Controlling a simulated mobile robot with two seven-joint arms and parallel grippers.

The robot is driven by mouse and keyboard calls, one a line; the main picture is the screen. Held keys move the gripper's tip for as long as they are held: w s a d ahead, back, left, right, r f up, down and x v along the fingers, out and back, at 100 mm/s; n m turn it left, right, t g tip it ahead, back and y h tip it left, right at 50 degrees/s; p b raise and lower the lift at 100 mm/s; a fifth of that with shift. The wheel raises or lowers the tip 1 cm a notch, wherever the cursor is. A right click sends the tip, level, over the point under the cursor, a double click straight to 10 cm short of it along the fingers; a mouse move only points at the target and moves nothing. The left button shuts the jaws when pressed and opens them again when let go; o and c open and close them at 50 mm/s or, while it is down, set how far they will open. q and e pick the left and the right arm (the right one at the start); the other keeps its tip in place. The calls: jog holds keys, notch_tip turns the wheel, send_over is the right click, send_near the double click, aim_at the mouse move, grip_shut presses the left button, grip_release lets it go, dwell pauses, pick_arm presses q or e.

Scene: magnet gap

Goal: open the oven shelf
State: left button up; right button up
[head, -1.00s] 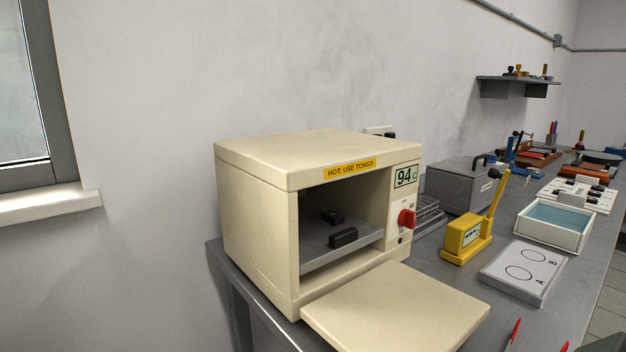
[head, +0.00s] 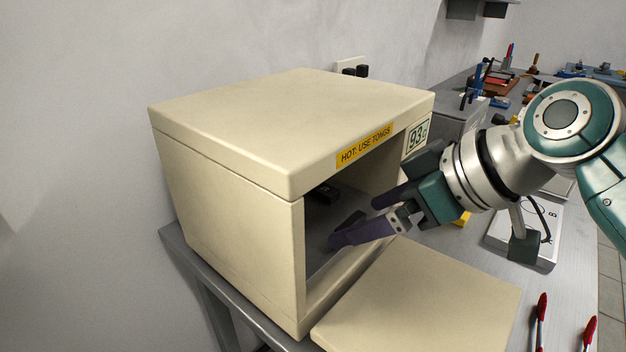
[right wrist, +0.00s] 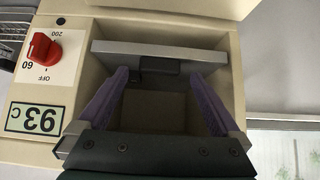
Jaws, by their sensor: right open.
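The cream oven (head: 230,155) stands with its front flap (head: 420,300) lowered flat. Its grey shelf (head: 317,232) is inside; the shelf's light grey strip also shows in the right wrist view (right wrist: 205,56). A dark block (head: 348,221) sits at the shelf's front, and a second dark block (head: 322,192) lies farther in. My right gripper (head: 357,221) is open at the oven mouth, its purple fingers spread on either side of the front block. In the right wrist view the dark block (right wrist: 158,70) appears between the fingers, with no clear contact. My left gripper is out of view.
The oven's display (head: 417,136) reads 93 C, and a red knob (right wrist: 43,46) is beside the opening. Red-handled tools (head: 541,308) lie on the bench at right. A grey box (head: 455,118) stands behind the arm.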

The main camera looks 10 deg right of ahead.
jog(key=shift+x, duration=1)
jog(key=shift+c, duration=0.2)
grip_shut()
